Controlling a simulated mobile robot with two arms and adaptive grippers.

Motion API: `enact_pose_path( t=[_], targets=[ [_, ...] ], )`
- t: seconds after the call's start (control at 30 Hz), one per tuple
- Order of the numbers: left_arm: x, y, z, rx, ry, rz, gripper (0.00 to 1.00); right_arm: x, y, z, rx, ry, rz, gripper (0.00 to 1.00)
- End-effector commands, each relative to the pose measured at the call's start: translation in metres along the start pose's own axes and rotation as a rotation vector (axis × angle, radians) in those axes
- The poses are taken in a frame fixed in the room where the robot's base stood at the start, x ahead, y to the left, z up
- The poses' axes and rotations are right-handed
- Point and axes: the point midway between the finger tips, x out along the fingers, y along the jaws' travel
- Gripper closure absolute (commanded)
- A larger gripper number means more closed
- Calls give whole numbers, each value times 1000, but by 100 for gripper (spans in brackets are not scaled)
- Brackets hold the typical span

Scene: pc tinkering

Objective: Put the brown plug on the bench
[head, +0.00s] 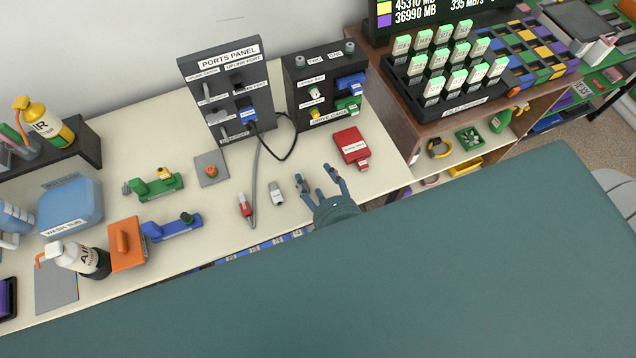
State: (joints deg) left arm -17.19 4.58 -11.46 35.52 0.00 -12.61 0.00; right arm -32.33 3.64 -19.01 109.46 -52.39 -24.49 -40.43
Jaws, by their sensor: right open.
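No clearly brown plug can be made out. A small orange-brown piece (210,171) sits on a grey pad on the bench, but I cannot tell what it is. The cream bench (325,150) runs along the wall. A red plug (245,206) on a grey cable lies on it, with a light grey stick-like plug (277,193) to its right. The dark ports panel (225,95) stands at the back with a blue plug (249,116) in it. My right gripper (320,178) is open and empty over the bench's front part. My left gripper is out of view.
A dark box with ports (297,90) stands right of the panel, a red case (351,145) in front of it. Green (155,186) and blue (172,229) tools, a tub (72,210) and bottles are at left. My own teal arm hides the lower right.

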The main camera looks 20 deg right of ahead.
Motion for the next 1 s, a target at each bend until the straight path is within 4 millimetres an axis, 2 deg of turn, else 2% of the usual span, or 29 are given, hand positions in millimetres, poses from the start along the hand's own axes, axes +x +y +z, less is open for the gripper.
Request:
enact_pose_path(
  t=[0.37,1.0],
  targets=[
    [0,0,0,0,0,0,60,-2,-2,0,1,-1,-2,45],
    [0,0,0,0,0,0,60,-30,-18,6,2,-2,-2,45]
  ],
)
